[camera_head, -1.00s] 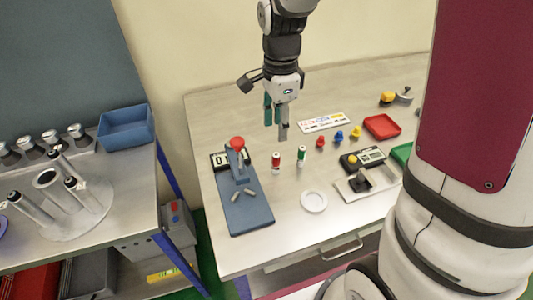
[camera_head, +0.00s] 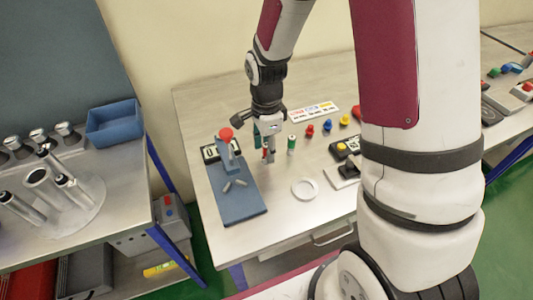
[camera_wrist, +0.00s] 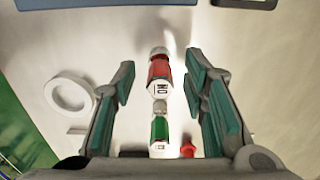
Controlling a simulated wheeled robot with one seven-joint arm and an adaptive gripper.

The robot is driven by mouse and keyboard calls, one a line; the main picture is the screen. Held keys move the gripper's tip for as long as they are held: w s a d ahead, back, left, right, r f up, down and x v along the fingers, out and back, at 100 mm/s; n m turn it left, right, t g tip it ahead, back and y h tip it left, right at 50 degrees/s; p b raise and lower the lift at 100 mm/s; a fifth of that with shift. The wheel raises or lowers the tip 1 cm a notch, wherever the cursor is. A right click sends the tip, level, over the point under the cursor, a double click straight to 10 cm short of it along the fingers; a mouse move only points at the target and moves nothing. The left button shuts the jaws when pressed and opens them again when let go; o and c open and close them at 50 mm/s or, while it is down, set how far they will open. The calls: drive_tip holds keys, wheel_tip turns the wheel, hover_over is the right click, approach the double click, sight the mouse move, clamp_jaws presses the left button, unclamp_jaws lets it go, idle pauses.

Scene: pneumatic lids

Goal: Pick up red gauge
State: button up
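The red gauge (camera_wrist: 159,70), a small upright cylinder with a red body and a white label, stands on the table. In the wrist view it shows between the two teal-padded fingers of my gripper (camera_wrist: 160,75), with clear gaps on both sides. In the head view my gripper (camera_head: 264,148) points down over the table, and its fingers mostly cover the red gauge (camera_head: 264,154). My gripper is open and holds nothing. How far the fingertips are from the gauge in height is hard to tell.
A similar green gauge (camera_head: 291,143) stands close by on the right; it also shows in the wrist view (camera_wrist: 159,130). A blue press (camera_head: 233,200) with a red knob stands to the left. A white ring (camera_head: 305,189) lies in front on the table.

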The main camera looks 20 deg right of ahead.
clamp_jaws()
drive_tip(key=shift+r, duration=0.1)
